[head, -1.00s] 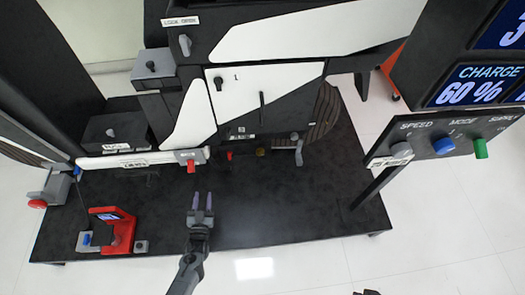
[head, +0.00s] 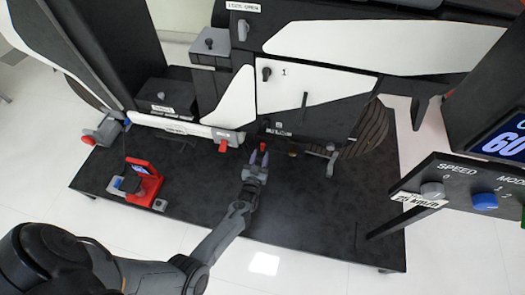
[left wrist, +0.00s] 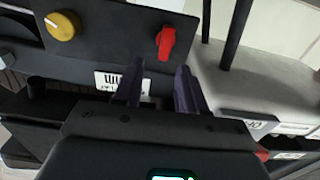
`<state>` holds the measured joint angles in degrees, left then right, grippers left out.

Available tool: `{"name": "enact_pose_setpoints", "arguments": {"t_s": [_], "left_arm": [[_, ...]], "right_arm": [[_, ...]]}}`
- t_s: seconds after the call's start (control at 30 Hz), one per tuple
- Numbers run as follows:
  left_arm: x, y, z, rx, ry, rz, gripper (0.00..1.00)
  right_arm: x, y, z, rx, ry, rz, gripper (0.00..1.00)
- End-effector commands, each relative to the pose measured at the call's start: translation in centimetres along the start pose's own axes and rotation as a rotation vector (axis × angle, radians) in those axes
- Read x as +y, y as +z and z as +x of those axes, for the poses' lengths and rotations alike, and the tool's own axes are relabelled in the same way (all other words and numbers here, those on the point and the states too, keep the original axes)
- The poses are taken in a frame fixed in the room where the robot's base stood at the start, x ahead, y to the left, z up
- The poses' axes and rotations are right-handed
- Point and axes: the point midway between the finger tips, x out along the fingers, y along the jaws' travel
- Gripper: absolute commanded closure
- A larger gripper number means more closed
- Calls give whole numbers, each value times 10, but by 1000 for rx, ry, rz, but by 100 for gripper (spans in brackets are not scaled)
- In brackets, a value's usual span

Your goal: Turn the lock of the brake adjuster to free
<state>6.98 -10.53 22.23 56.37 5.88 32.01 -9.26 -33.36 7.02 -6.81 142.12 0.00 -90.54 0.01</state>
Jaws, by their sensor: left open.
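The brake adjuster appears to be the dark panel (left wrist: 105,50) in the left wrist view, with a yellow round knob (left wrist: 62,25) and a small red lever (left wrist: 165,42), which looks like the lock. A white label ending in "mm" sits below them, upside down in that view. In the head view the red lever (head: 263,146) and the knob (head: 292,153) sit low under the white body. My left gripper (head: 258,158) is open and empty, its purple fingers just in front of the red lever, apparently apart from it. The fingers (left wrist: 157,85) also show in the left wrist view. My right gripper is not in view.
A second red handle (head: 223,146) is close by on the left, on the white bar. A grey crank-like lever (head: 331,160) stands to the right. A red and grey device (head: 145,183) sits on the black platform (head: 310,215), whose front is mostly clear.

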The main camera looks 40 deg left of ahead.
Motion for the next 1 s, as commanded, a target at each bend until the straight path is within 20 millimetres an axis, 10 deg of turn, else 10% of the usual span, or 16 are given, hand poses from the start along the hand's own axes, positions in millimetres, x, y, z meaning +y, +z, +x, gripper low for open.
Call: {"name": "enact_pose_setpoints", "arguments": {"t_s": [0.73,1.0], "left_arm": [[-1,0,44,0,-1,0,60],[-1,0,44,0,-1,0,100]], "right_arm": [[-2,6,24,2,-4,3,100],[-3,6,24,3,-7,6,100]]}}
